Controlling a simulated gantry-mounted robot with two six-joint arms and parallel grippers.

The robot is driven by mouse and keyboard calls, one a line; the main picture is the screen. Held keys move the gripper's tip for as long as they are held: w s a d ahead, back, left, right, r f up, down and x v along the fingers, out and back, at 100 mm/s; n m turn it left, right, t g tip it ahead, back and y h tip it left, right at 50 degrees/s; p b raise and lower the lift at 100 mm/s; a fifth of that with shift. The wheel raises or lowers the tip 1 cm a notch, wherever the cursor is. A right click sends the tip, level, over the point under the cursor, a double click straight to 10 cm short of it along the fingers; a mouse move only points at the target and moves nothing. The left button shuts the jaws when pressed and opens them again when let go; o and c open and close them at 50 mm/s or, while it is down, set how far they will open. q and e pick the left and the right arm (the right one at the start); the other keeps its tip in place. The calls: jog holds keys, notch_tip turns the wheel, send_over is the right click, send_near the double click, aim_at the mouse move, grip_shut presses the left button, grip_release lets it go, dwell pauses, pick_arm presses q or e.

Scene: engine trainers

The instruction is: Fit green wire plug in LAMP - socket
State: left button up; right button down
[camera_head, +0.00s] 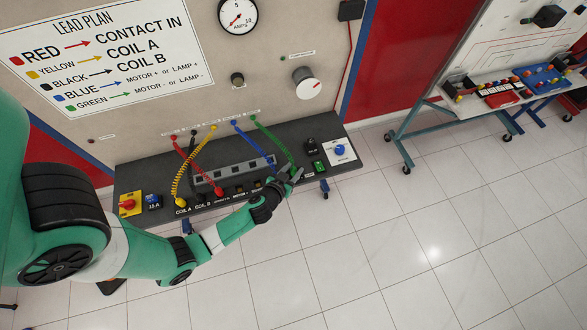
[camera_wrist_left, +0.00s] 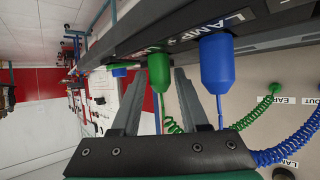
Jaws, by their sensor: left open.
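The green wire (camera_head: 272,138) runs from the upper panel down to the right part of the dark shelf. Its green plug (camera_wrist_left: 158,72) stands against the shelf's socket face in the left wrist view, beside a label reading LAMP; how deep it sits cannot be told. My left gripper (camera_head: 293,178) is at the shelf's front edge. In the wrist view its fingers (camera_wrist_left: 160,84) are open on either side of the green plug, with gaps visible. The blue plug (camera_wrist_left: 216,66) stands next to it at another LAMP label. The LAMP - socket opening is hidden. My right gripper is not in view.
The blue wire (camera_head: 254,140) hangs just left of the green one. Red and yellow wires (camera_head: 196,160) cross farther left. A blue knob (camera_head: 339,149) is at the shelf's right end. Open tiled floor (camera_head: 400,240) lies in front; another trainer bench (camera_head: 480,112) stands at right.

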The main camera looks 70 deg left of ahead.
pick_arm(q)
jog(key=shift+r+p+v, duration=0.2)
jog(key=shift+p+v, duration=0.2)
jog(key=shift+v, duration=0.75)
jog(key=shift+r+p+v, duration=0.2)
jog(key=shift+p+v, duration=0.15)
jog(key=shift+v, duration=0.75)
jog(key=shift+w+a, duration=0.15)
notch_tip(320, 180, up, 4)
jog(key=p, duration=0.3)
jog(key=shift+r+p, duration=0.2)
jog(key=shift+p, duration=0.1)
jog(key=o, duration=0.6)
jog(key=shift+c, duration=0.2)
